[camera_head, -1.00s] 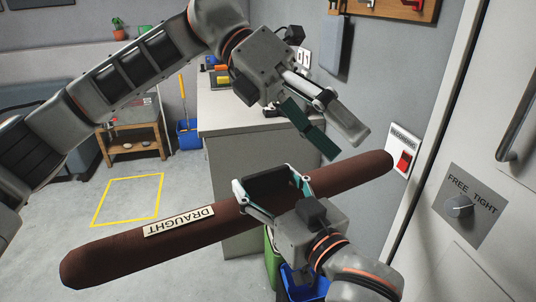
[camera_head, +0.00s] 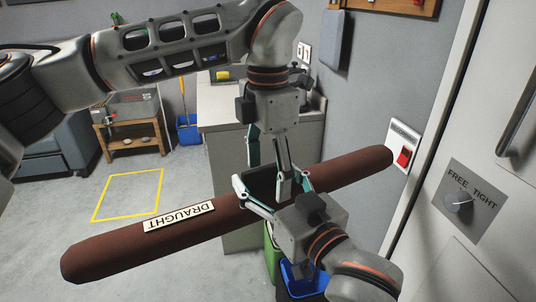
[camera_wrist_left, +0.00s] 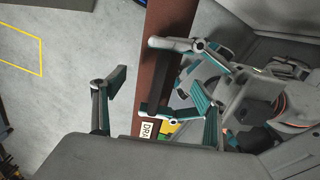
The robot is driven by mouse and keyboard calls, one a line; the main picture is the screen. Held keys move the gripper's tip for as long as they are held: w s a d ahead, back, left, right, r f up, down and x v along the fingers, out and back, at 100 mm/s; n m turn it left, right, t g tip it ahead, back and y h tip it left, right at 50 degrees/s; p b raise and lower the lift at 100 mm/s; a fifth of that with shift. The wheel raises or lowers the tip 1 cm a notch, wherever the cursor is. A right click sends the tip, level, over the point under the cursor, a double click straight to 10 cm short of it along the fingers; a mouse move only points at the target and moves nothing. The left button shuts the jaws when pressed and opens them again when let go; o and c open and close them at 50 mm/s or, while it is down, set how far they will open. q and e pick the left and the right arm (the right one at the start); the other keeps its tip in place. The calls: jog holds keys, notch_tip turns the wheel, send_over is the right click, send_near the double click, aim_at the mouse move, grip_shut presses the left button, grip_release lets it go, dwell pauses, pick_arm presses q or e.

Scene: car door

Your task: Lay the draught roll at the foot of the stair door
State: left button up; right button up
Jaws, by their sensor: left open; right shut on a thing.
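The draught roll (camera_head: 120,245) is a long dark-red tube with a DRAUGHT label, held level across the head view above the floor. My right gripper (camera_head: 272,192) is shut on its middle. My left gripper (camera_head: 268,168) is open and points down just above the roll, close to the right gripper.
A cabinet with a pale top (camera_head: 222,118) stands behind the roll. Green and blue bins (camera_head: 305,280) are below my right gripper. A red switch (camera_head: 403,155) is on the wall near the roll's right end. The floor around the yellow square (camera_head: 127,195) is clear.

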aim_at(268, 189)
pick_arm(q)
notch_tip(268, 189, down, 7)
jog(key=shift+f, duration=0.1)
pick_arm(e)
jog(key=shift+r, duration=0.1)
dwell(0.3)
pick_arm(q)
jog(key=c, duration=1.6)
jog(key=shift+c, duration=0.2)
pick_arm(e)
jog(key=o, duration=1.6)
jog(key=shift+o, duration=0.2)
